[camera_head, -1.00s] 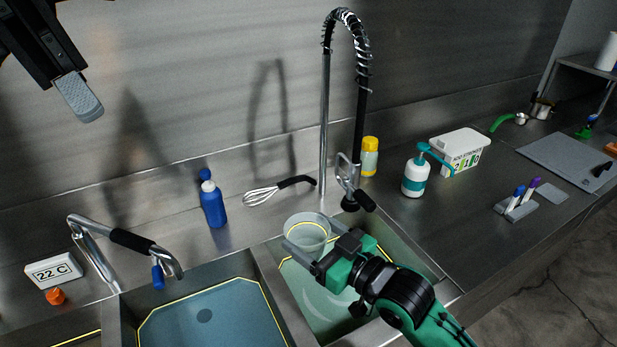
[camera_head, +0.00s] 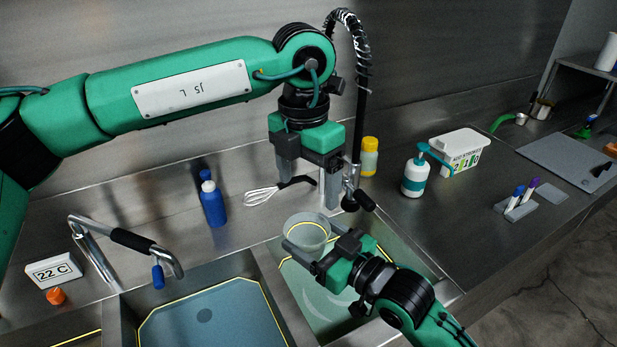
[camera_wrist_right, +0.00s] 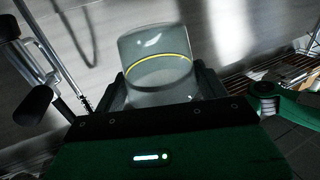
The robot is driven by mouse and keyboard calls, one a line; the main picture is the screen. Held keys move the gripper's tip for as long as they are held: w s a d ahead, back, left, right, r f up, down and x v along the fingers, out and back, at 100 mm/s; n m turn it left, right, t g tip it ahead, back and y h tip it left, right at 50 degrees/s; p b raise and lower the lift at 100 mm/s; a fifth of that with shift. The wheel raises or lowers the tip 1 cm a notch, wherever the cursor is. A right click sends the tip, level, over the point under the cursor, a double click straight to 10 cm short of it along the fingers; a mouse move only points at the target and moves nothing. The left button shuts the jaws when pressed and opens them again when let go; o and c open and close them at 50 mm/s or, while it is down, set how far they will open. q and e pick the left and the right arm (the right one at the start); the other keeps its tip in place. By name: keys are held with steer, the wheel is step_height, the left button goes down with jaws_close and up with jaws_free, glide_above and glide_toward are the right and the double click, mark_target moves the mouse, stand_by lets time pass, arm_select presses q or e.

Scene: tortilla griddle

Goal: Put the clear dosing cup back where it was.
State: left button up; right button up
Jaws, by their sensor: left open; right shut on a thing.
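The clear dosing cup (camera_head: 307,230) has a yellow line around it. My right gripper (camera_head: 305,252) is shut on it and holds it above the right sink basin, near the basin's back left corner. The cup also fills the middle of the right wrist view (camera_wrist_right: 158,62), between the fingers. My left gripper (camera_head: 308,178) is open and empty, pointing down behind and above the cup, in front of the tall faucet.
A whisk (camera_head: 262,196) lies on the back ledge beside a blue bottle (camera_head: 212,203). A yellow-capped bottle (camera_head: 369,158), a pump bottle (camera_head: 415,178) and a white test-strip box (camera_head: 460,150) stand to the right. A low lever faucet (camera_head: 125,240) stands by the left basin (camera_head: 205,318).

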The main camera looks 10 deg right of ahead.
arm_select(q)
glide_toward(308, 231)
steer(key=s+f, duration=0.1)
steer(key=f, duration=0.1)
steer(key=s+f, duration=0.1)
steer(key=f, duration=0.1)
steer(key=s+f, duration=0.1)
steer(key=f, duration=0.1)
steer(key=shift+s+a+f, duration=0.1)
steer(key=shift+s+f, duration=0.1)
steer(key=c, duration=0.7)
steer(key=shift+c, duration=0.3)
arm_select(e)
steer(key=o, duration=1.1)
